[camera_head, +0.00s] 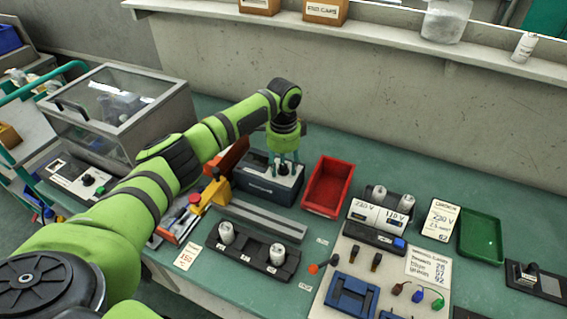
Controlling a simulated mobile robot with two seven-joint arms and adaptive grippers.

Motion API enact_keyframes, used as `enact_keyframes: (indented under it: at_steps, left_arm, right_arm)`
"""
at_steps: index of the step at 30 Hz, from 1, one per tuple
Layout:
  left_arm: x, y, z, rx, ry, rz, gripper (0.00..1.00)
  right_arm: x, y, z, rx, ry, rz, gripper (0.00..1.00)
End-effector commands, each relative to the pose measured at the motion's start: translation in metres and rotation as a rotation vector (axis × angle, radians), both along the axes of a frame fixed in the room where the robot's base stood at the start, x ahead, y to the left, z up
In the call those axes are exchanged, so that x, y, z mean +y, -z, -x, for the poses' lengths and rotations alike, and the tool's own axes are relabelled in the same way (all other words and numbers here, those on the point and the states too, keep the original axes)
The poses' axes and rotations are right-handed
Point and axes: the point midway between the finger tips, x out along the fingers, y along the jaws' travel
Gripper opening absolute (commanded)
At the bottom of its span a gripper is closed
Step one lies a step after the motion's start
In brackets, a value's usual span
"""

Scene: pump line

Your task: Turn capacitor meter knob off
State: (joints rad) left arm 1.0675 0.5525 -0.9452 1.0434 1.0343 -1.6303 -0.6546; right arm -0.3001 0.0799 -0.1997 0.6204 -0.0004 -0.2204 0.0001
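The capacitor meter (256,187) looks like a dark blue-grey box with a light top panel, standing mid-bench. A small dark knob (283,169) sits on its panel. My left gripper (284,163) points down over the panel from above. Its teal fingers stand apart, one on each side of the knob. I cannot tell whether they touch it, and the knob's setting is too small to read. My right gripper is not in view.
A red tray (346,188) stands just right of the meter. A clear-lidded case (150,140) is at the left. A black holder (250,256) with two white cylinders lies in front. A green tray (497,238) is at the right. A concrete wall with a shelf (400,38) rises behind.

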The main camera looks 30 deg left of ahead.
Motion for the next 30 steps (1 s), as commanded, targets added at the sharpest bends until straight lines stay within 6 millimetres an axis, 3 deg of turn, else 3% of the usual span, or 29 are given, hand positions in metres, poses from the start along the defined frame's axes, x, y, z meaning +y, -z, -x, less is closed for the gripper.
enact_keyframes:
  at_steps: [1, 3, 14, 30]
  left_arm:
    - [0.0, 0.0, 0.0, 0.0, 0.0, 0.0, 0.2]
    - [0.0, 0.0, 0.0, 0.0, 0.0, 0.0, 0.0]
    - [0.0, -0.001, 0.0, 0.002, -0.022, 0.001, 0.0]
    - [-0.002, -0.005, 0.001, 0.005, -0.39, 0.002, 0.0]
  right_arm:
    - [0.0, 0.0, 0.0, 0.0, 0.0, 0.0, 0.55]
    - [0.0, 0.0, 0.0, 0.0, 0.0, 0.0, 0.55]
    - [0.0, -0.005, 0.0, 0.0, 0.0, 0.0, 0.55]
    - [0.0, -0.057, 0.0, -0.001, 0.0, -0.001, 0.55]
